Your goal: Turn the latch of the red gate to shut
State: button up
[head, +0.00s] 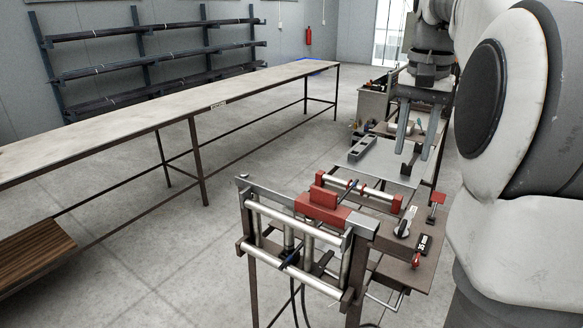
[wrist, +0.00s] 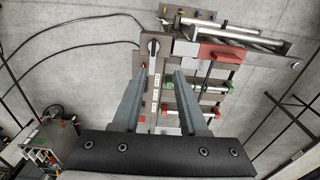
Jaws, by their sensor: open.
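My gripper (head: 414,152) is open and empty, its two grey fingers hanging down above the far side of the machine. In the wrist view my gripper (wrist: 159,74) has its fingers apart, with the panel of the machine visible between and beyond them. A red gate-like block (head: 322,201) sits at the near end of the machine; it also shows in the wrist view (wrist: 211,51). A dark and pale turning handle (head: 405,222) stands on the panel beside it, also in the wrist view (wrist: 153,48). I cannot tell for certain which part is the latch.
A small red lever (head: 416,260) and a red-topped post (head: 438,198) stand on the panel. Rollers and a metal frame (head: 297,270) fill the near end. A long table (head: 180,112) stands left, with clear floor between.

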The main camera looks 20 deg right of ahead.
aim_at(403, 224)
jog(key=f, duration=0.6)
jog(key=d+f, duration=0.1)
jog(key=f, duration=0.5)
jog(key=d+f+b, duration=0.1)
jog(key=f, duration=0.5)
jog(key=shift+w+d, duration=0.1)
jog(key=shift+d, duration=0.1)
grip_shut()
dwell(0.9)
